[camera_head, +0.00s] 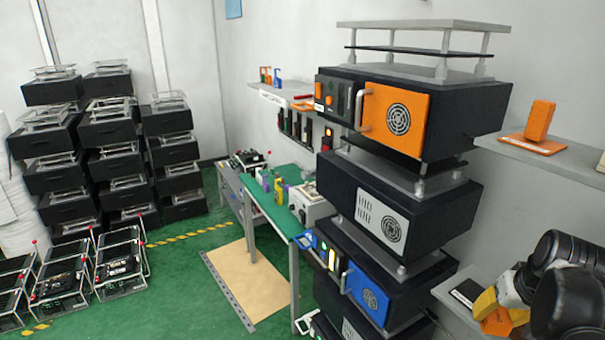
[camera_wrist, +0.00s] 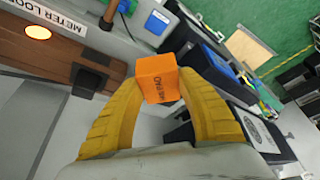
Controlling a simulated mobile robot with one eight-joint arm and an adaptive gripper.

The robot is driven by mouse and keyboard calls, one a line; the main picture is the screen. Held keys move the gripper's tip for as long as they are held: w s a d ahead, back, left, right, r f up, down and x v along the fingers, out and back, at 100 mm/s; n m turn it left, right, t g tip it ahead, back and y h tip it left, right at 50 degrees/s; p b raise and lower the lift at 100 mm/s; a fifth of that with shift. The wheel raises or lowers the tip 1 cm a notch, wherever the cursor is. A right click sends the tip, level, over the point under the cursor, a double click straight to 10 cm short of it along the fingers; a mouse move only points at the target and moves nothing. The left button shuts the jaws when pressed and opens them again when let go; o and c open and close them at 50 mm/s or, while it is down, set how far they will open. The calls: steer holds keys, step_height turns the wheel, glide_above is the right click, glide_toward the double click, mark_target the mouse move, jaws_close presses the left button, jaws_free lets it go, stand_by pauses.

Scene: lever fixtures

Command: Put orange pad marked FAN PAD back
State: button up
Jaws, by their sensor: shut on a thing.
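In the wrist view my gripper (camera_wrist: 160,88) has its two yellow fingers closed on an orange block (camera_wrist: 157,78). Dark lettering runs along one face, too small to read for sure. In the head view my gripper (camera_head: 499,308) is at the lower right with the orange block (camera_head: 495,321) at its fingers, partly hidden. Another orange block (camera_head: 540,119) stands on a flat orange plate (camera_head: 538,144) on the upper right wall shelf. The top black unit has an orange front panel (camera_head: 397,118) with a round fan grille and a handle.
Stacked black units (camera_head: 410,205) stand left of my gripper, with a blue panel (camera_head: 369,297) low down. A wall shelf (camera_head: 463,291) with a black label is close to my gripper. A green bench (camera_head: 267,197) and open green floor lie farther left.

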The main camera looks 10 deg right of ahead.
glide_above(474, 293)
steer(key=s, duration=0.2)
steer(key=shift+w+a, duration=0.25)
steer(key=shift+a, duration=0.1)
steer(key=shift+w+d+f, duration=0.1)
steer(key=shift+w+f, duration=0.05)
steer(key=shift+w, duration=0.1)
steer(key=shift+f, duration=1.65)
steer(key=shift+s, duration=0.1)
steer(key=o, duration=1.2)
steer(key=shift+f, duration=0.1)
